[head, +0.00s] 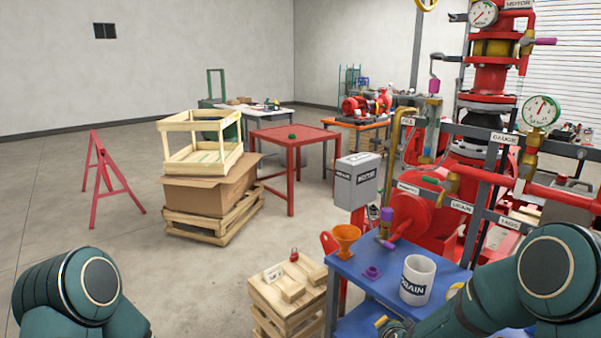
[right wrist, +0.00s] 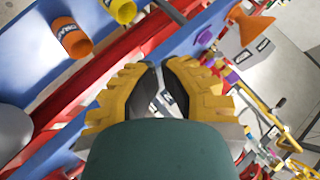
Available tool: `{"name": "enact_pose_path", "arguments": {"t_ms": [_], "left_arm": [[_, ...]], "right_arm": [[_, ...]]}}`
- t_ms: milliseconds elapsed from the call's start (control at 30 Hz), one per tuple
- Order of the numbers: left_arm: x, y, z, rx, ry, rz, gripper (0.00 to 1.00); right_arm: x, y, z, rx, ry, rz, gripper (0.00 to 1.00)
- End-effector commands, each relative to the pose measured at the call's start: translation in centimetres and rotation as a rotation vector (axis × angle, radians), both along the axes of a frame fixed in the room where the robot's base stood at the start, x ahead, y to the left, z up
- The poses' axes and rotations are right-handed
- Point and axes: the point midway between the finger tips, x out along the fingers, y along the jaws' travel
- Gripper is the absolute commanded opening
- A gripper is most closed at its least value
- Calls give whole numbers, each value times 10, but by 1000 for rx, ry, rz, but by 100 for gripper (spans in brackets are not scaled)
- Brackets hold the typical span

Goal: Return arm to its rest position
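My right arm reaches in from the lower right in the head view, over the front of the blue cart (head: 455,275). Its gripper (head: 384,322) shows only in part at the bottom edge, near the white DRAIN mug (head: 417,280) and apart from it. In the right wrist view the yellow fingers of the right gripper (right wrist: 159,68) come together at their tips, with nothing seen held between them. My left arm shows at the lower left as a dark green joint; its gripper is out of the picture.
An orange funnel (head: 346,238) and a purple fitting (head: 372,271) are on the blue cart. The red pump skid (head: 455,200) with pipes and gauges stands behind it. A wooden crate (head: 288,295) stands left of the cart.

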Motion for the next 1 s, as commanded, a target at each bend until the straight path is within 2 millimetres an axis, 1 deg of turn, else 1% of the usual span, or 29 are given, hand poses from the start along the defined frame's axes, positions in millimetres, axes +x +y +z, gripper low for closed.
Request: {"name": "enact_pose_path", "arguments": {"t_ms": [33,67,100,167,200,267,300,400,500,600,633,1000], "left_arm": [[0,0,0,0,0,0,62],[0,0,0,0,0,0,62],[0,0,0,0,0,-1,62],[0,0,0,-1,0,-1,62],[0,-1,0,-1,0,-1,62],[0,-1,0,-1,0,-1,62],[0,-1,0,-1,0,-1,62],[0,0,0,-1,0,-1,62],[0,0,0,0,0,-1,62],[0,0,0,-1,0,-1,62],[0,0,0,-1,0,-1,62],[0,0,0,-1,0,-1,62]], "right_arm": [[-22,15,-28,-11,87,87,0],[-35,24,-42,-18,133,142,0],[-54,36,-59,-25,193,217,0],[-84,52,-82,-30,282,327,0],[-105,63,-96,-32,339,404,0],[-137,78,-113,-29,415,513,0],[-157,86,-122,-27,460,582,0],[-201,102,-136,-15,553,728,0],[-231,112,-143,-4,608,831,0],[-248,117,-146,3,637,886,0],[-250,118,-146,4,641,894,0],[-251,118,-146,4,642,896,0]]}}
